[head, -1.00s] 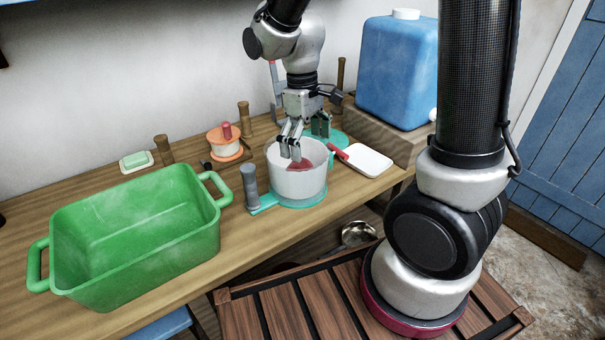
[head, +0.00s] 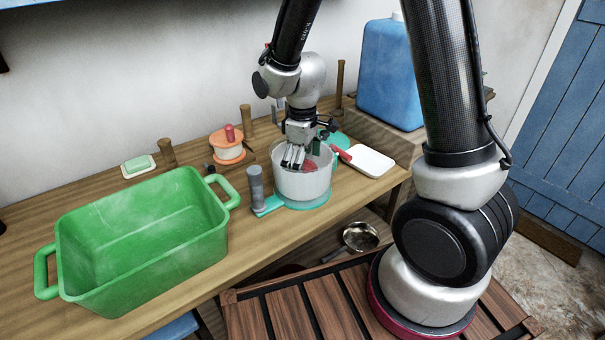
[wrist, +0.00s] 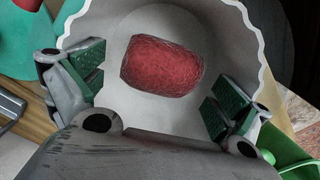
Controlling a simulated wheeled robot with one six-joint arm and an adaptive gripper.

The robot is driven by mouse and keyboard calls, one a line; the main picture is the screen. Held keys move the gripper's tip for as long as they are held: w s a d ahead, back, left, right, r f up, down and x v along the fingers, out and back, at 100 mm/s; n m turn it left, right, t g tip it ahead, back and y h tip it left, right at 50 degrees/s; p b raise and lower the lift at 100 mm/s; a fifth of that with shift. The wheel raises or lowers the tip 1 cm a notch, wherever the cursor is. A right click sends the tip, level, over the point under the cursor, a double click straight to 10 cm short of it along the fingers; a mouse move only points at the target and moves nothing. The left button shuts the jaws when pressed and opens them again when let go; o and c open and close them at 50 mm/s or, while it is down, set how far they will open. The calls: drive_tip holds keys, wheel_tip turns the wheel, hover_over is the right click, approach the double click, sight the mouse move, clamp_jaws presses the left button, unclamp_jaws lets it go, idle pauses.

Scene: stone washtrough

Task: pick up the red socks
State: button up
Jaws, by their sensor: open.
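The red socks (wrist: 162,66) show in the wrist view as one rolled red bundle on the floor of a white round tub (wrist: 130,18). In the head view a small part of the red socks (head: 311,165) shows inside the white tub (head: 303,186), partly hidden by my fingers. My gripper (head: 294,158) points down into the tub's opening. In the wrist view my gripper (wrist: 150,90) has its green-padded fingers wide apart, one on each side of the bundle and nearer the camera. The fingers do not touch the socks, and nothing is between the pads but the view of them.
The white tub stands on a teal base with a grey upright handle (head: 255,182). A green basin (head: 75,262) is at left, an orange-and-white spool (head: 227,146) behind. A white tray (head: 370,161) and blue container (head: 388,75) are at right.

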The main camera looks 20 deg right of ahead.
drive_tip(key=shift+f, duration=0.45)
drive_tip(key=shift+c, duration=0.4)
drive_tip(key=c, duration=1)
drive_tip(key=shift+c, duration=0.2)
